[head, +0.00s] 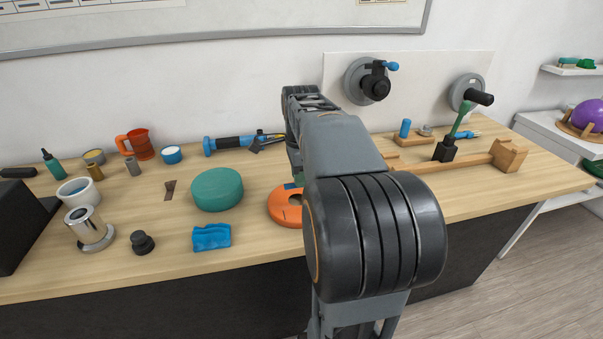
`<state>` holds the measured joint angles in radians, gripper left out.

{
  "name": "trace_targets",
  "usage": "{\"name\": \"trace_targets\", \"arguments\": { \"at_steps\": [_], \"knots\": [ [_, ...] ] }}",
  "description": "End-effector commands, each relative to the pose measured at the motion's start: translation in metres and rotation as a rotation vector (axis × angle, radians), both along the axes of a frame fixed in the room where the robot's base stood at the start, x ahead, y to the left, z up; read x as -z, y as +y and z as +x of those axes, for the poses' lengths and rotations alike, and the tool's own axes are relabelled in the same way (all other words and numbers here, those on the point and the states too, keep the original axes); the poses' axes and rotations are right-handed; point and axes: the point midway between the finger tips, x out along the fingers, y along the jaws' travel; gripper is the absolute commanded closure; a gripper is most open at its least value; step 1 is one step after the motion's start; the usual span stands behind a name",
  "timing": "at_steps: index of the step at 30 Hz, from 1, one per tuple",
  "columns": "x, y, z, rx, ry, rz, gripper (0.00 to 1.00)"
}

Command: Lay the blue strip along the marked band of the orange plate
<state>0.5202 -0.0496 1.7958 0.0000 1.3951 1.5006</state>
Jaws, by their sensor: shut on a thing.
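The orange plate (284,208) is a round, ring-like piece lying on the wooden bench, and its right part is hidden behind my arm. A small blue-green patch (298,180) shows at the plate's back edge, beside my arm. I cannot tell whether it is the blue strip, or whether it touches the plate. The marked band cannot be made out. My arm reaches over the bench and bends down behind its own large dark joint. My gripper's jaws are hidden behind the arm, so their hold does not show.
A teal round block (217,189) and a blue wavy block (211,237) lie left of the plate. A blue-black tool (235,143) lies behind it. A wooden bar (450,164) and a black holder (446,149) are at right. Grey wall discs (357,82) stand above the bench.

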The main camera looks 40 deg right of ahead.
Motion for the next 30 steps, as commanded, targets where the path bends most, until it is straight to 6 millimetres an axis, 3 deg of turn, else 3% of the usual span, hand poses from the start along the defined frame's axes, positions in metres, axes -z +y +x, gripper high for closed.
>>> {"name": "trace_targets", "arguments": {
  "at_steps": [21,30],
  "knots": [
    [0.068,0.0,0.0,0.0,0.002,0.001,1.0],
    [0.085,0.0,0.0,0.0,0.001,0.0,1.0]
  ]
}}
